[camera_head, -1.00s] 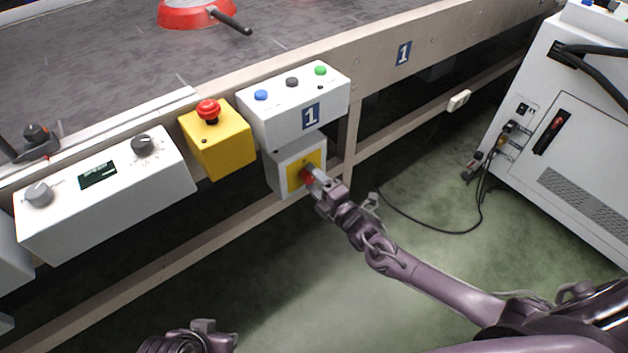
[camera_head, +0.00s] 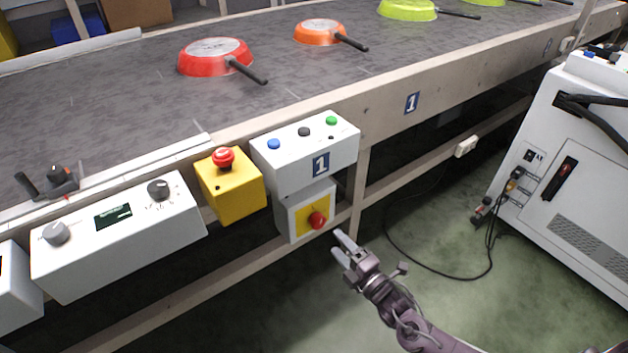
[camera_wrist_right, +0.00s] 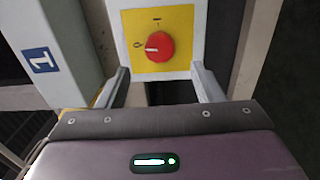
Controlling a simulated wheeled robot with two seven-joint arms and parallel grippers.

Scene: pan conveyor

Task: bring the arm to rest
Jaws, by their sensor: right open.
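My right gripper (camera_head: 345,248) is open and empty in the head view, just below and to the right of the red rotary switch (camera_head: 317,220), apart from it. The switch sits on a yellow plate on a grey box (camera_head: 289,222) under the conveyor's edge. In the right wrist view the red knob (camera_wrist_right: 159,47) shows ahead, beyond and between the two spread fingers (camera_wrist_right: 160,88). Its white mark points left toward the "0". My left gripper is not in the head view.
The conveyor (camera_head: 130,95) carries a red pan (camera_head: 212,58), an orange pan (camera_head: 318,32) and green pans. A yellow emergency-stop box (camera_head: 233,190), a button box (camera_head: 305,155) and a dial panel (camera_head: 120,235) line its edge. A white cabinet (camera_head: 570,160) stands right. Green floor is open below.

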